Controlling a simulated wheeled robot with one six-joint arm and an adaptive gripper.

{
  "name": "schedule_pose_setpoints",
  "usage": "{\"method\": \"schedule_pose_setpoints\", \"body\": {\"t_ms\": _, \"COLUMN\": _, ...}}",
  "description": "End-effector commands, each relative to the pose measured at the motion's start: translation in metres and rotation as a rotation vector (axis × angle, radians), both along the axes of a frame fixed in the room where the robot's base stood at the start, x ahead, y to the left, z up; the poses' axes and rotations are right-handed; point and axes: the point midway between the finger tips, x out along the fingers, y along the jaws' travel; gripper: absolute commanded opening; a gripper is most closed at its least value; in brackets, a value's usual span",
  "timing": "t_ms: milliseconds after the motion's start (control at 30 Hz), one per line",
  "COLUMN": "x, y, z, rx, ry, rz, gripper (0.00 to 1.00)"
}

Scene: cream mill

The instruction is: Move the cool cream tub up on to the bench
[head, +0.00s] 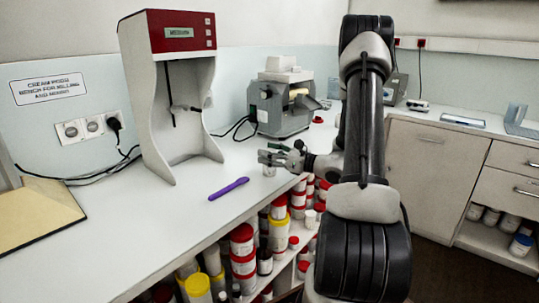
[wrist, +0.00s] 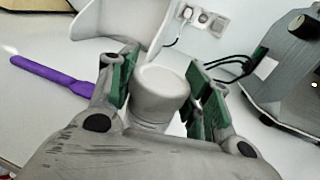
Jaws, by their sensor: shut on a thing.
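My gripper (head: 284,158) is over the bench (head: 135,231), between the purple spatula and the grey mill. In the wrist view my gripper (wrist: 162,90) has its green-padded fingers on either side of a small white tub (wrist: 163,82), shut on it. The tub looks upright with a round pale lid. In the head view the tub (head: 269,170) shows only as a small pale shape under the fingers. I cannot tell whether its base touches the bench. No label on it can be read.
A purple spatula (head: 229,188) lies on the bench. A red-topped white machine (head: 170,90) stands behind it, and a grey mill (head: 285,100) stands farther back. Shelves below hold several tubs with red and yellow lids (head: 242,240). A tan board (head: 38,215) lies at left.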

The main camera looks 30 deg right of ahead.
Motion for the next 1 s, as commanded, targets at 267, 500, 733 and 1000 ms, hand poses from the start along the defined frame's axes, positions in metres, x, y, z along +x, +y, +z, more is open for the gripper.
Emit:
{"method": "schedule_pose_setpoints", "body": {"t_ms": 267, "x": 0.0, "y": 0.0, "z": -0.003, "rx": 0.0, "ry": 0.0, "rz": 0.0, "gripper": 0.71}}
{"method": "schedule_pose_setpoints", "body": {"t_ms": 500, "x": 0.0, "y": 0.0, "z": -0.003, "rx": 0.0, "ry": 0.0, "rz": 0.0, "gripper": 0.71}}
{"method": "schedule_pose_setpoints", "body": {"t_ms": 733, "x": -0.014, "y": -0.01, "z": 0.0, "rx": 0.0, "ry": 0.001, "rz": -0.004, "gripper": 0.71}}
{"method": "schedule_pose_setpoints", "body": {"t_ms": 1000, "x": -0.066, "y": -0.042, "z": 0.0, "rx": 0.0, "ry": 0.001, "rz": -0.005, "gripper": 0.71}}
